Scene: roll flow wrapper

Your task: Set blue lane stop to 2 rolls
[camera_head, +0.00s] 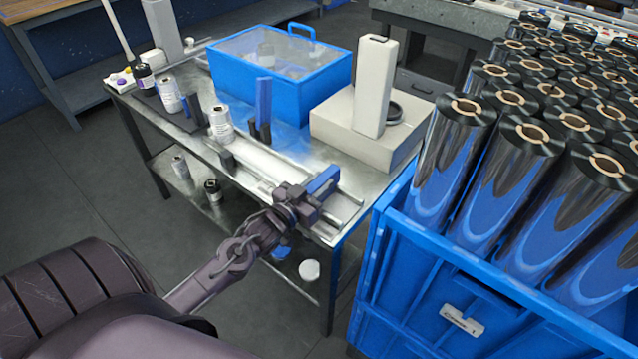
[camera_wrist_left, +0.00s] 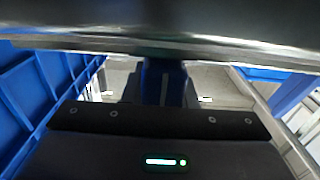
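The blue lane stop (camera_head: 322,180) is a small blue block at the near right end of the metal lanes on the table (camera_head: 291,138). My left gripper (camera_head: 302,200) is at this block, low over the table's front edge. In the left wrist view a blue upright piece (camera_wrist_left: 163,82) stands between the two dark fingers, which appear to press on both its sides. The grip contact is partly hidden by a grey metal edge across the top. A white-labelled roll (camera_head: 221,123) stands farther up the lanes. My right gripper is not in view.
A blue crate (camera_head: 388,262) full of dark rolls (camera_head: 520,150) stands close on the right. On the table are a clear-lidded blue bin (camera_head: 228,84) and a pale machine with a tall post (camera_head: 375,85). More rolls (camera_head: 170,95) stand at the left.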

